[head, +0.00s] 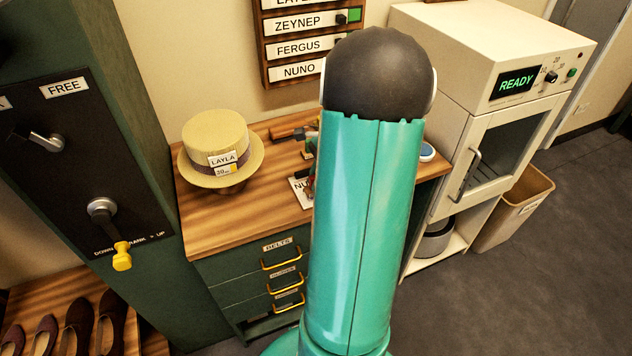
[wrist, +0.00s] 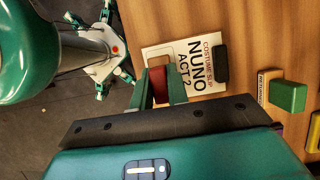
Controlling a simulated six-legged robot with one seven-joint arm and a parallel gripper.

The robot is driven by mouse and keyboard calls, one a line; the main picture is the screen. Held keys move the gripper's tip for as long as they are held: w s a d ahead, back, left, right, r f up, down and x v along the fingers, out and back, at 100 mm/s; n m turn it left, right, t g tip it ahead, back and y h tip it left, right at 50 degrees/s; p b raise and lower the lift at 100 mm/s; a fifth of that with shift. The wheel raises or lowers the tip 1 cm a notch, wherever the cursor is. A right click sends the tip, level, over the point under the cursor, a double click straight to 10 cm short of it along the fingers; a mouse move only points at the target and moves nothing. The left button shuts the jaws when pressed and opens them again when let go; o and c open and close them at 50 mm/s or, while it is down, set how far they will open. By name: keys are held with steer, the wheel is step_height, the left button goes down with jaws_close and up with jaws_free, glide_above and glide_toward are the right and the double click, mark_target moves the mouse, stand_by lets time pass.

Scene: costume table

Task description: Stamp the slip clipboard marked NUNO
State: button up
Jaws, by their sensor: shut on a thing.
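The slip clipboard (wrist: 188,52) marked NUNO, ACT 2 lies flat on the wooden table in the wrist view, with a dark block-like piece, perhaps its clip, on one edge. Its corner also shows in the head view (head: 299,193), mostly behind my arm. My gripper (wrist: 158,88) is shut on a dark red block (wrist: 158,82), perhaps a stamp, over the clipboard's left edge in the wrist view. I cannot tell whether the block touches the paper. In the head view my arm hides the gripper.
A green block (wrist: 288,95) sits beside a printed label, with a yellow piece nearby. A straw hat (head: 215,140) tagged LAYLA stands on the table (head: 205,228) at left. A white cabinet (head: 455,60) reading READY stands at right. A name board (head: 298,50) hangs behind.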

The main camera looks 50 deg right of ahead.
steer(key=shift+r, duration=2.6)
steer(key=shift+s, duration=0.15)
